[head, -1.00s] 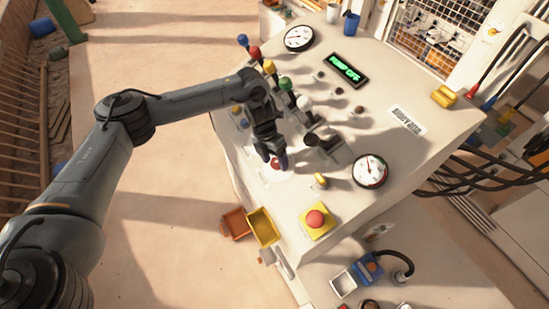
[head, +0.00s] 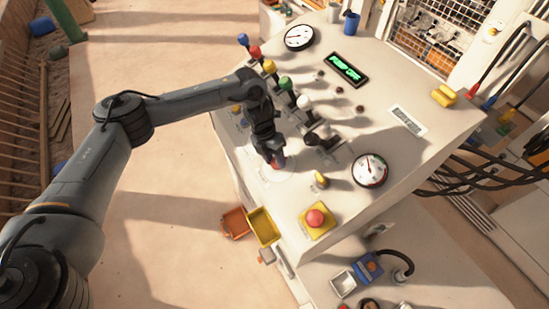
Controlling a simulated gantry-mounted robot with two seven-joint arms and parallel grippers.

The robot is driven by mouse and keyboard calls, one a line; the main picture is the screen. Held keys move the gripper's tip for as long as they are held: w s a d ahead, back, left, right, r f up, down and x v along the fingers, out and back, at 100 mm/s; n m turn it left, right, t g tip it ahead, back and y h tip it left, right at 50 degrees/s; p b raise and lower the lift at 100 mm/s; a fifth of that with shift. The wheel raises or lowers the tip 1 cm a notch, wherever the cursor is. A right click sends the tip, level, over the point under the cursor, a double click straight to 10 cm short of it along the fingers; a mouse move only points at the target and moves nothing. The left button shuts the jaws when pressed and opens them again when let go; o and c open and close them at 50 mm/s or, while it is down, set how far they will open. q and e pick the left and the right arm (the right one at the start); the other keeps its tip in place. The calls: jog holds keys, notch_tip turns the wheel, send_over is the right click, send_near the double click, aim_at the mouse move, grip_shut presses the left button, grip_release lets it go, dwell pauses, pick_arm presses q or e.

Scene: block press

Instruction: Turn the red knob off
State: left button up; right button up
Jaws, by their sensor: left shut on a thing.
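The red knob (head: 277,163) sits on a round white dial near the left edge of the sloped control panel (head: 345,120). My left gripper (head: 274,158) is over it, pointing down, and is shut on the knob. The gripper hides most of the knob, so its pointer direction cannot be read. My right gripper is not in view.
A row of levers with coloured balls, one of them green (head: 285,83), stands just behind my gripper. A red push button (head: 315,218) on a yellow base and a gauge (head: 370,170) lie to the right. A green-lit display (head: 347,70) is farther back.

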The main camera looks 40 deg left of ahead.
pick_arm(q)
jog(key=n, duration=0.2)
jog(key=n+t+h, duration=0.1)
jog(key=n, duration=0.1)
jog(key=shift+s+a+n+h, duration=0.1)
jog(key=shift+s+n+h, duration=0.05)
jog(key=shift+n+h, duration=0.15)
jog(key=n, duration=0.2)
jog(key=n+t+h+p, duration=0.1)
jog(key=n, duration=0.1)
jog(key=shift+s+t+p, duration=0.1)
jog(key=shift+t+p, duration=0.2)
jog(key=n+t+p, duration=0.1)
jog(key=n, duration=0.3)
jog(key=shift+s, duration=0.15)
jog(key=shift+f+n+t+p, duration=0.1)
jog(key=shift+n+t+p, duration=1.15)
jog(key=shift+n, duration=0.95)
jog(key=o, duration=1.1)
jog(key=shift+c, duration=0.2)
